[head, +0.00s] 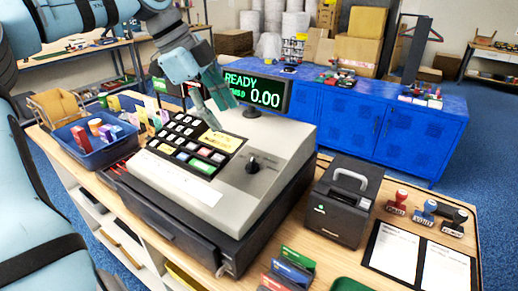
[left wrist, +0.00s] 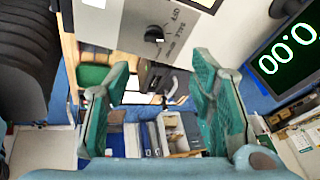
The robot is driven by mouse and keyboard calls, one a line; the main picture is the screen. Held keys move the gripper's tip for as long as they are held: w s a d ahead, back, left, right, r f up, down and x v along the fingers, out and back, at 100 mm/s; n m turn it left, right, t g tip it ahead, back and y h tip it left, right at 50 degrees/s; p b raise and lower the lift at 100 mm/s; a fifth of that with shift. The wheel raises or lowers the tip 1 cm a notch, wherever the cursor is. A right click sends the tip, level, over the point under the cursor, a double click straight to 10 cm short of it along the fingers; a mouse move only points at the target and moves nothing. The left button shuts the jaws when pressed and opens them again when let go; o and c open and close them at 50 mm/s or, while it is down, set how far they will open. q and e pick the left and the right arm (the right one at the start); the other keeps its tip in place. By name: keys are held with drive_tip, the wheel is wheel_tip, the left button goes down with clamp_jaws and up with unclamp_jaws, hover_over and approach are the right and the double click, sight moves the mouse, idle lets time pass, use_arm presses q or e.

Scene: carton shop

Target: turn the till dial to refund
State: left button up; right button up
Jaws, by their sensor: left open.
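The till (head: 235,185) stands on the wooden counter, with a grey top and a black key panel. Its black till dial (head: 253,165) sits on the right part of the top. The dial also shows in the left wrist view (left wrist: 153,34), with small printed labels around it. I cannot tell for sure which label it points to. The display (head: 256,92) reads READY and 0.00. My left gripper (head: 222,106) is open and empty, above the keys and behind the dial, apart from it. It also shows in the left wrist view (left wrist: 161,72). My right gripper is not in view.
A black card printer or similar box (head: 342,200) stands right of the till. Several stamps (head: 425,212) and a two-page sheet holder (head: 420,257) lie beyond it. A blue basket (head: 93,138) is at the left. The space above the dial is clear.

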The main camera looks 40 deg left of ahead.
use_arm(q)
approach(249, 164)
drive_tip(key=x, duration=0.5)
drive_tip(key=b+x, duration=0.1)
drive_tip(key=x, duration=0.2)
drive_tip(key=shift+w+a+f, duration=0.15)
drive_tip(key=shift+w+a, duration=0.05)
drive_tip(key=shift+w, duration=0.15)
drive_tip(key=shift+s, duration=0.2)
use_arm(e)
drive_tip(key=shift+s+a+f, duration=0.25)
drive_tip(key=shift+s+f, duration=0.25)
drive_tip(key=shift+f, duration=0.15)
use_arm(q)
drive_tip(key=shift+d, duration=0.1)
drive_tip(key=shift+c, duration=0.7)
drive_tip(key=c, duration=1)
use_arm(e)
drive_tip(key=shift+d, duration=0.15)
